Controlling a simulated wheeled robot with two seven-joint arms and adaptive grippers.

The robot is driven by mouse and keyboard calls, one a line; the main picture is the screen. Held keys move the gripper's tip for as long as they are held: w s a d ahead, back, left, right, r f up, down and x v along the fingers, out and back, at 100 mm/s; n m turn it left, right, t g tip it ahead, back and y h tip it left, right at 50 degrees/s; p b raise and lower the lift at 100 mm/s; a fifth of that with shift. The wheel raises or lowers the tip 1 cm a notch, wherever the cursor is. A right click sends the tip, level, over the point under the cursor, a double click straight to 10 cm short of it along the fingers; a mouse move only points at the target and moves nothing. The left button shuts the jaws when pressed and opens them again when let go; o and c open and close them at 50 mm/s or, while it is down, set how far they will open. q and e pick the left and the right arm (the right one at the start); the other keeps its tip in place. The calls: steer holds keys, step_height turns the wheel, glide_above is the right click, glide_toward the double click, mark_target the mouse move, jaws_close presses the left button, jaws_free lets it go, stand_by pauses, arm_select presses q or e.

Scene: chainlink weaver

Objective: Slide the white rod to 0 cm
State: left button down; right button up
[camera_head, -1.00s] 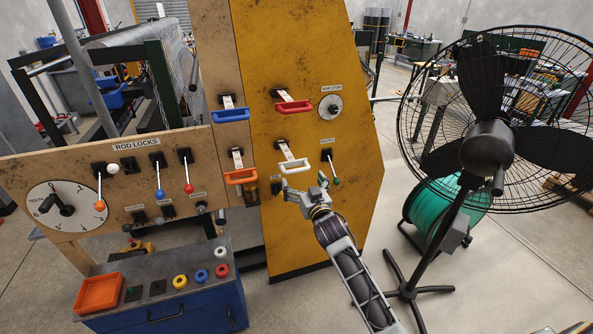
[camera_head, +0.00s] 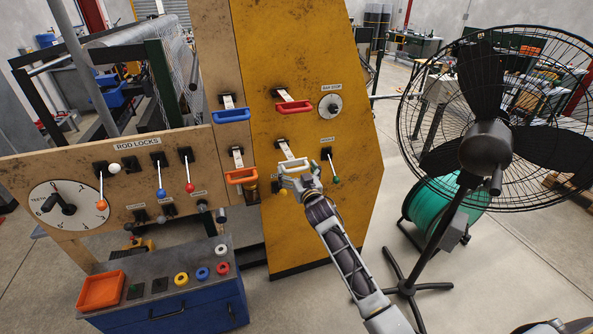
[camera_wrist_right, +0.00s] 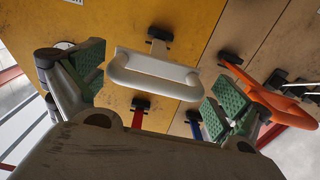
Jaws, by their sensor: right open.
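The white rod's handle (camera_head: 294,166) is a white loop on the yellow panel (camera_head: 330,215), below the red handle. It also shows in the right wrist view (camera_wrist_right: 152,78), where it lies between the two green-padded fingers. My right gripper (camera_head: 300,180) is open right in front of the white handle and partly hides it in the head view. In the wrist view a gap shows between the handle and the fingers (camera_wrist_right: 152,95). I cannot tell how far the rod is pulled out. My left gripper is not in view.
The orange handle (camera_head: 241,176) is close on the left, with the blue handle (camera_head: 232,115) and red handle (camera_head: 294,107) above. A green-knobbed lever (camera_head: 336,179) is just right of my gripper. A large fan (camera_head: 487,148) stands at the right.

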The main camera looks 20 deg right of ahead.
mark_target(288, 154)
steer(key=c, duration=1.2)
steer(key=shift+w+a+b, duration=0.1)
steer(key=shift+w+b, duration=1.1)
steer(key=shift+w, duration=0.85)
steer(key=shift+w+a+f+b, duration=0.1)
steer(key=shift+w+b, duration=1.35)
steer(key=shift+w, duration=1.45)
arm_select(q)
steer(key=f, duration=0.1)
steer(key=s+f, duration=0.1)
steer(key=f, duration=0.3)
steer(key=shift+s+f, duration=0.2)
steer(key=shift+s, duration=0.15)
arm_select(e)
steer(key=shift+r, duration=0.3)
